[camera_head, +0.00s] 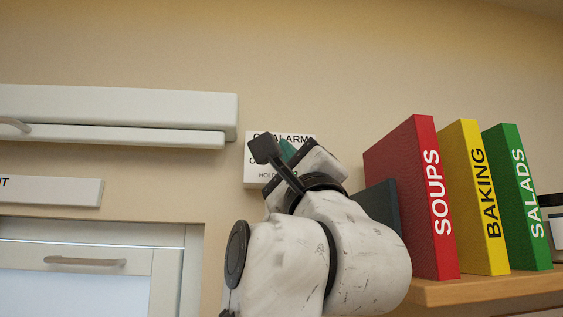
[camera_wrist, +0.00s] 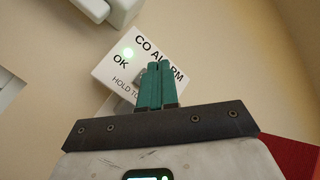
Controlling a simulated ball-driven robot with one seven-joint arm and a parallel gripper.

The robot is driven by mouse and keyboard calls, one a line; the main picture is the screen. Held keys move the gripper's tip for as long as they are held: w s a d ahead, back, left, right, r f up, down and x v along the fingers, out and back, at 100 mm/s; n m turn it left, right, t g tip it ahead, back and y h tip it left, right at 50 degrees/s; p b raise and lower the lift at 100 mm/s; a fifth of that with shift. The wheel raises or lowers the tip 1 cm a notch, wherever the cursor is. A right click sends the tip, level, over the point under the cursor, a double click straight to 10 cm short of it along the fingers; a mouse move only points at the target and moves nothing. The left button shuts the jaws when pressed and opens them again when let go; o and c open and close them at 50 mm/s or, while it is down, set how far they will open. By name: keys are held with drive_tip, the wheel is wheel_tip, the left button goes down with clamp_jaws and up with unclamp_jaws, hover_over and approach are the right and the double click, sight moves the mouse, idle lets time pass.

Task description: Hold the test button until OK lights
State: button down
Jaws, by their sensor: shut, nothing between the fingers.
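The CO alarm (camera_head: 253,148) is a white box on the wall, partly hidden behind my arm in the head view. In the wrist view the CO alarm (camera_wrist: 110,68) shows the words CO ALARM, OK and HOLD TO. In the head view my gripper (camera_head: 288,150) is in front of the alarm. The test button is mostly hidden by the fingers; a bit of grey shows beside them. I cannot tell whether the tips touch it.
A wooden shelf (camera_head: 490,288) on the right holds a red SOUPS book (camera_head: 410,200), a yellow BAKING book (camera_head: 478,200) and a green SALADS book (camera_head: 515,200). A white wall unit (camera_head: 110,110) juts out on the left. The wall above the alarm is clear.

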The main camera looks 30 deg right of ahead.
drive_tip(key=shift+s+a, duration=0.25)
drive_tip(key=shift+s, duration=0.55)
drive_tip(key=shift+s+a, duration=0.2)
drive_tip(key=shift+s, duration=0.55)
